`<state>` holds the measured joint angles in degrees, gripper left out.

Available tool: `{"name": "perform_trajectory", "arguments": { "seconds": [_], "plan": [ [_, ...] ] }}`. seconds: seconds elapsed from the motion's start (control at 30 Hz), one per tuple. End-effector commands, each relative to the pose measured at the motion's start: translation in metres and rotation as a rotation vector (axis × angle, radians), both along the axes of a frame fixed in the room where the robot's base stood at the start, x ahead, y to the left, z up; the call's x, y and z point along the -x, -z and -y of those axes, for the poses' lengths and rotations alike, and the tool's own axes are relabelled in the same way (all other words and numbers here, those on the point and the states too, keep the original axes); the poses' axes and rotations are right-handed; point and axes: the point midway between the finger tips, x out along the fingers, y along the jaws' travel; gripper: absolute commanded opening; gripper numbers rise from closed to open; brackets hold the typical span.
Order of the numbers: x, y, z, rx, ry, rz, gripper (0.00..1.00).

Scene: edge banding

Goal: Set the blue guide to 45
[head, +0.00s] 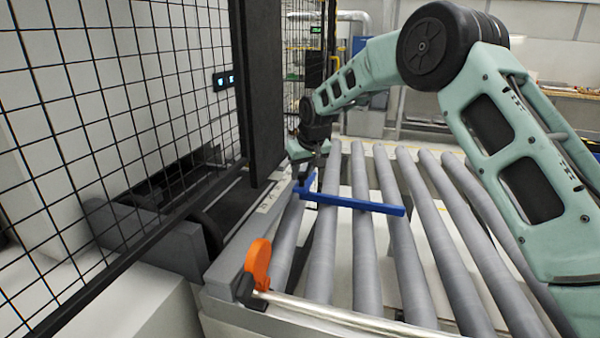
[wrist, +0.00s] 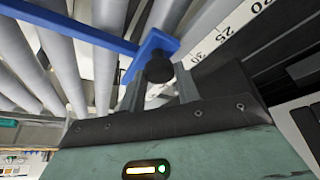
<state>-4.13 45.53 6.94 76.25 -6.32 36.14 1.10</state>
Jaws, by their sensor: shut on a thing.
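The blue guide (head: 352,200) is a long bar lying across the rollers, with a short crosspiece at its left end by the side rail. It also shows in the wrist view (wrist: 95,35), with a black knob (wrist: 160,68) at its end. My gripper (head: 314,172) reaches down onto that end; in the wrist view its two fingers (wrist: 158,88) stand on either side of the knob, shut on it.
Grey rollers (head: 362,240) fill the conveyor bed. An orange lever (head: 257,264) stands at the near left corner, beside a pale metal bar (head: 345,315). A black mesh fence (head: 110,120) and a dark upright panel (head: 258,90) stand left of the rail (head: 232,255).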

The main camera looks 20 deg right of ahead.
Motion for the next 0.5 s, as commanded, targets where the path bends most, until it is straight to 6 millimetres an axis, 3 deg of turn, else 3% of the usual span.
{"name": "perform_trajectory", "arguments": {
  "seconds": [0.2,0.5],
  "plan": [
    [-0.040,-0.003,0.026,-0.002,0.003,0.003,0.00],
    [-0.054,-0.001,0.036,-0.002,0.000,0.004,0.00]
  ]
}}
